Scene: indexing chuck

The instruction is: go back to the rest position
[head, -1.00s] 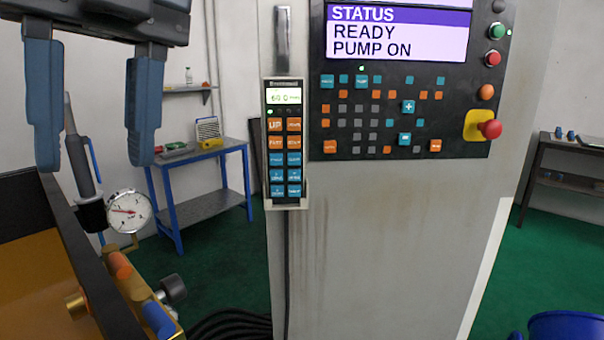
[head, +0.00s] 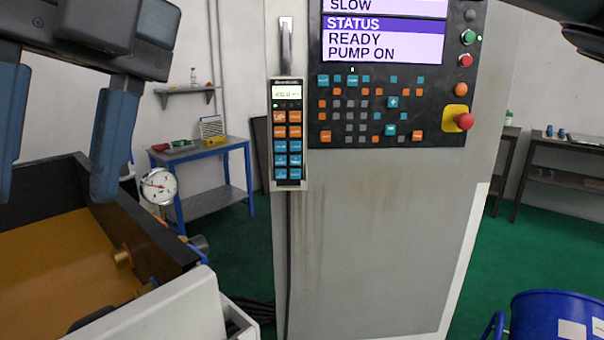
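My gripper (head: 62,150) is at the upper left of the head view. Its two blue fingers hang down wide apart, with nothing between them. It is in front of an open-topped box-like machine part with a dark rim and a yellow-brown inside (head: 70,265). The hand-held pendant (head: 288,180) hangs on the grey machine column (head: 375,215), with a lit display and orange and blue buttons. The gripper is well to the left of the pendant and apart from it. The rest of my arm is mostly out of view.
The control panel (head: 385,100) reads STATUS READY PUMP ON and has a red emergency button (head: 464,121). A dial gauge (head: 158,186) stands behind the box. A blue bin (head: 545,315) is at the lower right. Blue-legged and dark tables stand behind. Green floor is clear between.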

